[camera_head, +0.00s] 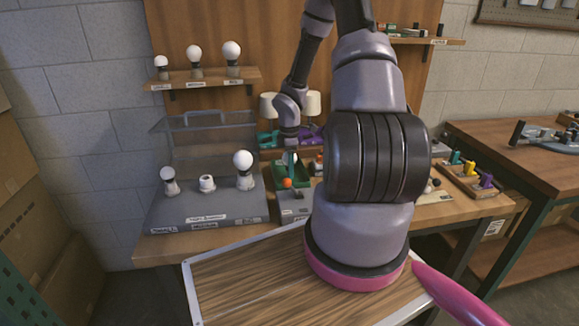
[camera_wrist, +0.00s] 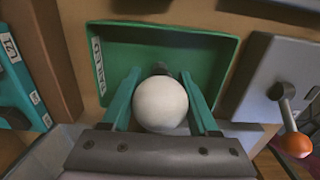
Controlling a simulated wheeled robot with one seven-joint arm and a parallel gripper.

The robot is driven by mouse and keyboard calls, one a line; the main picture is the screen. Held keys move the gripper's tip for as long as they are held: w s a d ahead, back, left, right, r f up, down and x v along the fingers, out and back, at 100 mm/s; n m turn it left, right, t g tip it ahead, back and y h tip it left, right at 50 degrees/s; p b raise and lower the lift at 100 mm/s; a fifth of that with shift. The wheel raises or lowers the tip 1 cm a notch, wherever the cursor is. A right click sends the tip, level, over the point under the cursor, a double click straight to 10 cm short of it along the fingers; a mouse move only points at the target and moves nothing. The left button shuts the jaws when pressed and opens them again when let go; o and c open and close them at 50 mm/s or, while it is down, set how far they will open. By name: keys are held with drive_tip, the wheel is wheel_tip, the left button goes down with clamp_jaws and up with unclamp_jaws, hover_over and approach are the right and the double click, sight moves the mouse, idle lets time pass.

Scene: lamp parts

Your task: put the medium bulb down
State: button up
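My gripper (camera_wrist: 161,76) points down over a green tray (camera_wrist: 225,52). Its two teal fingers stand on both sides of a white round bulb (camera_wrist: 160,104), which fills the gap between them. The bulb's globe faces the wrist camera, and its base is mostly hidden behind the globe. I cannot tell whether the base touches the tray floor. In the head view my gripper (camera_head: 291,158) is small and partly hidden, at the green tray (camera_head: 304,174). The bulb tester (camera_head: 208,211) holds a bulb in its left and right sockets; the middle socket (camera_head: 207,183) is empty.
A grey box with an orange-knobbed lever (camera_wrist: 297,144) stands right of the tray in the wrist view. A teal bin (camera_wrist: 12,85) is at the left. Several bulbs stand on a wall shelf (camera_head: 205,78). My arm hides much of the bench.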

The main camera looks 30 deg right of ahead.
drive_tip(key=shift+o, duration=1.2)
wheel_tip(320, 180, up, 13)
drive_tip(key=shift+f, duration=0.1)
drive_tip(key=s+a+r+m+t+h, duration=0.1)
drive_tip(key=s+a+r+m, duration=0.15)
drive_tip(key=r, duration=0.45)
drive_tip(key=s+a+r+m+t, duration=0.1)
drive_tip(key=s+a+r+m, duration=0.1)
drive_tip(key=s+r+m, duration=0.3)
drive_tip(key=a+r+m+t+h, duration=0.1)
drive_tip(key=a+r+m, duration=0.1)
drive_tip(key=r, duration=0.6)
drive_tip(key=s+a+r+m+t+y, duration=0.2)
drive_tip(key=s+a+r+m, duration=0.1)
drive_tip(key=s, duration=0.4)
drive_tip(key=s+a+r+m+t+y, duration=0.2)
drive_tip(key=s+a+r+m, duration=0.2)
drive_tip(key=s+r+m, duration=0.2)
drive_tip(key=shift+s+a+r, duration=0.2)
drive_tip(key=shift+s+r, duration=0.3)
drive_tip(key=shift+r, duration=0.35)
